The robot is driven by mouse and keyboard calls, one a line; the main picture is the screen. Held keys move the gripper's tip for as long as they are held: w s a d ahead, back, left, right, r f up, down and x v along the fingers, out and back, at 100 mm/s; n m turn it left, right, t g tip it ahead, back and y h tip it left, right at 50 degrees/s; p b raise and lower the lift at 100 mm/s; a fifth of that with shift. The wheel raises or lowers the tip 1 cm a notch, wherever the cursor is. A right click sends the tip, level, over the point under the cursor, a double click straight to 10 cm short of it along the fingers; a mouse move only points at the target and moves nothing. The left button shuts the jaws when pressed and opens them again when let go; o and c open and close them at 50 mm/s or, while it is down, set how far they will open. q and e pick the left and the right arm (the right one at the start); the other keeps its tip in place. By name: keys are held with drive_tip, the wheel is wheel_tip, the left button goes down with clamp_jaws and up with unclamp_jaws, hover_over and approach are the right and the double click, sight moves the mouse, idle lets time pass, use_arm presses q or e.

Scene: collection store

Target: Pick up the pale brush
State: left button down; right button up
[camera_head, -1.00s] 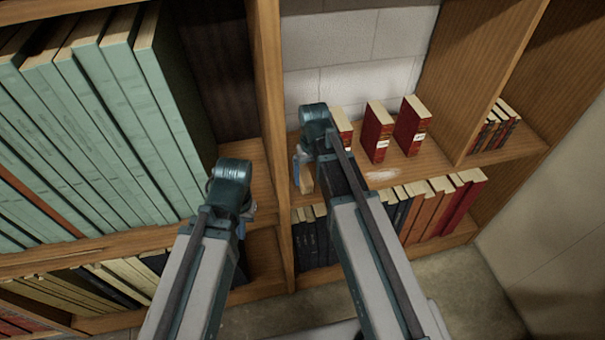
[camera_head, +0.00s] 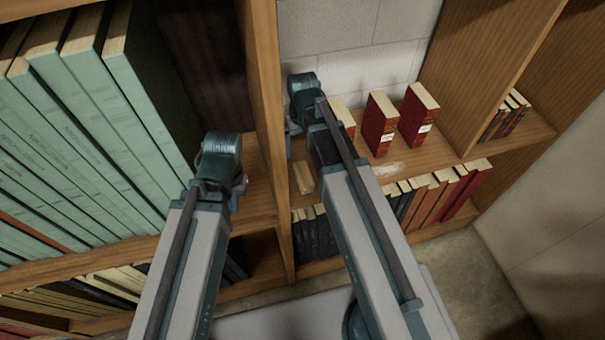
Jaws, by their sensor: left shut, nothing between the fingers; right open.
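A small pale tan, block-like thing (camera_head: 303,178) lies on the middle shelf, just right of the wooden upright. It may be the pale brush, but I see no bristles. My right gripper (camera_head: 291,138) is above and behind it in the picture, mostly hidden by its own wrist, open and apart from the tan thing. My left gripper (camera_head: 236,196) is in front of the left bay near the upright, mostly hidden behind its wrist; it is shut and empty.
Red books (camera_head: 380,124) stand on the middle shelf right of my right arm. A whitish patch (camera_head: 388,169) marks the shelf front. Large green volumes (camera_head: 85,120) fill the left bay. The upright (camera_head: 262,100) divides the bays. More books (camera_head: 425,200) line the lower shelf.

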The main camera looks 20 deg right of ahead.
sight(304, 173)
drive_tip(key=shift+f+b, duration=4.3)
drive_tip(key=shift+f, duration=0.1)
wheel_tip(304, 173, down, 5)
drive_tip(key=b, duration=0.5)
drive_tip(key=shift+d+f, duration=0.1)
drive_tip(key=shift+d, duration=0.05)
drive_tip(key=c, duration=1.5)
drive_tip(key=shift+r, duration=0.2)
